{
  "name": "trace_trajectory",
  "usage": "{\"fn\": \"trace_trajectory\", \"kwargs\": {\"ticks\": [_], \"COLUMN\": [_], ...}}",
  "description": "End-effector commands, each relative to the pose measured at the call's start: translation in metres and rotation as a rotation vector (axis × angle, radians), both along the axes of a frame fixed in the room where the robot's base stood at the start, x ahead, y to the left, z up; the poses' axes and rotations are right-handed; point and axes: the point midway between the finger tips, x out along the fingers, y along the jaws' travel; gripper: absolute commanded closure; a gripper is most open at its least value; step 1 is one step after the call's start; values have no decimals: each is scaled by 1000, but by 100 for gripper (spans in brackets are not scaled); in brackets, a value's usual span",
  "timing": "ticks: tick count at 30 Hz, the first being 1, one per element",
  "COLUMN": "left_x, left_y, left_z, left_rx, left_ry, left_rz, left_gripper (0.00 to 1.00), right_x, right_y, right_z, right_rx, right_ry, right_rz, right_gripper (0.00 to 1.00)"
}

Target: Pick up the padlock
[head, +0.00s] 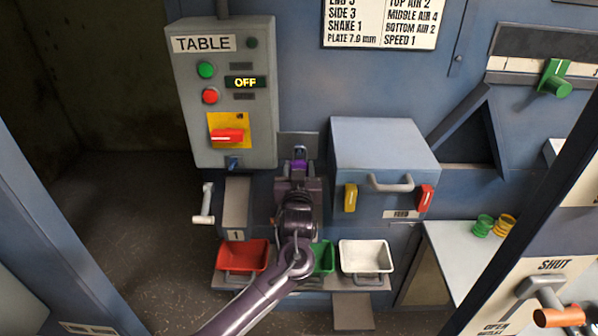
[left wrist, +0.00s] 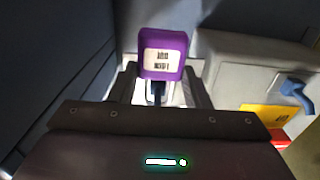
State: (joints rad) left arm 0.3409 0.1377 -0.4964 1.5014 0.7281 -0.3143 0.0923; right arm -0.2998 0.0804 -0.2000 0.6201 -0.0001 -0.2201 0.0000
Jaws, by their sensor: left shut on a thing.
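The padlock has a purple body (left wrist: 163,55) with a white printed label, seen in the left wrist view between the fingers. Only a small purple patch of the padlock (head: 299,166) shows in the head view, right of the grey control box. My left gripper (head: 299,172) is shut on the padlock; its fingers also show in the left wrist view (left wrist: 160,88). The arm hides most of what is below. I cannot tell whether the padlock still touches anything behind it. My right gripper is in neither view.
The TABLE control box (head: 222,110) with an OFF display and red switch (head: 227,135) stands close left. A grey-blue drawer box (head: 380,145) stands close right. Red (head: 243,256), green (head: 324,257) and white (head: 366,256) bins sit below. Open floor lies left.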

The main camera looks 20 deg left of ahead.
Motion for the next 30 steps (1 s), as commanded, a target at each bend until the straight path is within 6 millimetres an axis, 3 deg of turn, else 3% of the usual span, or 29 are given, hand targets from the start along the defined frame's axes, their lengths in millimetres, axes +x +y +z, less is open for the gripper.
{"fn": "trace_trajectory", "kwargs": {"ticks": [3,8,21,30], "left_x": [-2,-30,-141,-171], "left_y": [-1,-9,-41,-49], "left_z": [9,7,7,9], "left_rx": [-2,-3,-4,0], "left_ry": [-5,-3,-1,-2], "left_rz": [-2,-2,-2,0], "left_gripper": [82,82,82,82], "right_x": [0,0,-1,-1], "right_y": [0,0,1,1], "right_z": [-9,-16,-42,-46], "right_rx": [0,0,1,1], "right_ry": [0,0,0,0], "right_rz": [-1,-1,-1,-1], "right_gripper": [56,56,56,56]}}
